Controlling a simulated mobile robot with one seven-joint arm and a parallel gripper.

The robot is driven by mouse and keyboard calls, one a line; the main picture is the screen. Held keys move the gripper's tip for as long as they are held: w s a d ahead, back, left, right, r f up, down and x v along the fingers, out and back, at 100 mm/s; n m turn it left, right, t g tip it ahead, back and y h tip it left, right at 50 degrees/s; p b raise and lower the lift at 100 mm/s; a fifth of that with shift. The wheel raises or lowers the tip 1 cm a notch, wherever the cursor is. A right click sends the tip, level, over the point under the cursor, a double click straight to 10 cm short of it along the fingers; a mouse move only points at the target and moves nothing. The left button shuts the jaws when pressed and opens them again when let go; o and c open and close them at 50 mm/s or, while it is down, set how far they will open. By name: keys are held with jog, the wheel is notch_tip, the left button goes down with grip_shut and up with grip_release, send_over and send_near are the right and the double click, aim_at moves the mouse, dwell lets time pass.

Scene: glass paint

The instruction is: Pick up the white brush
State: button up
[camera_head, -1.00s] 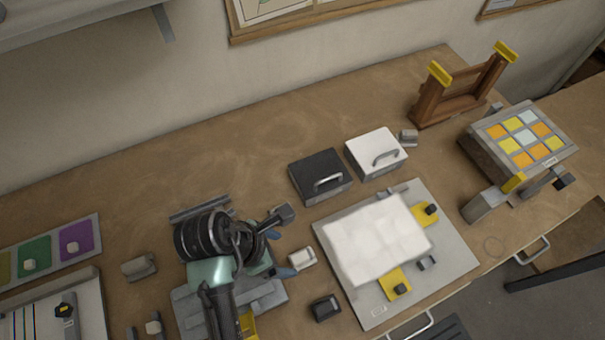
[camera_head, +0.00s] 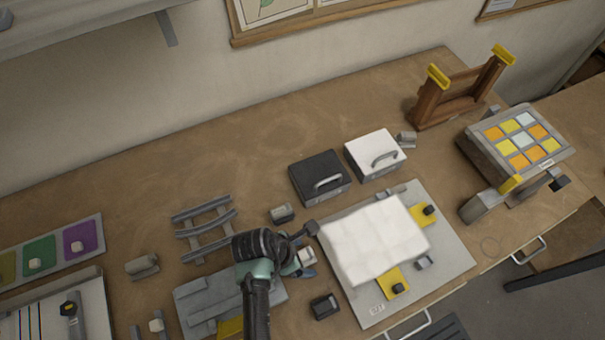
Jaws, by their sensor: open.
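A small white block-shaped item (camera_head: 307,256), which looks like the white brush, lies on the bench just left of the grey board. My gripper (camera_head: 303,259) is open right over it, with its bluish fingers around or just above the item. The wrist and fingers hide part of it. I cannot tell whether the fingers touch it or how high they are.
A dark block (camera_head: 325,306) and a grey block (camera_head: 281,213) lie near my gripper. The grey board (camera_head: 452,238) bears a white sheet (camera_head: 375,238). A grey rack (camera_head: 205,228), black case (camera_head: 320,178) and white case (camera_head: 375,154) stand behind.

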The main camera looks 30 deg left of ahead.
aim_at(303, 256)
jog(key=shift+f, duration=0.1)
grip_shut()
dwell(0.4)
notch_tip(303, 256, up, 10)
jog(key=shift+r+b, duration=0.1)
jog(key=shift+b, duration=0.25)
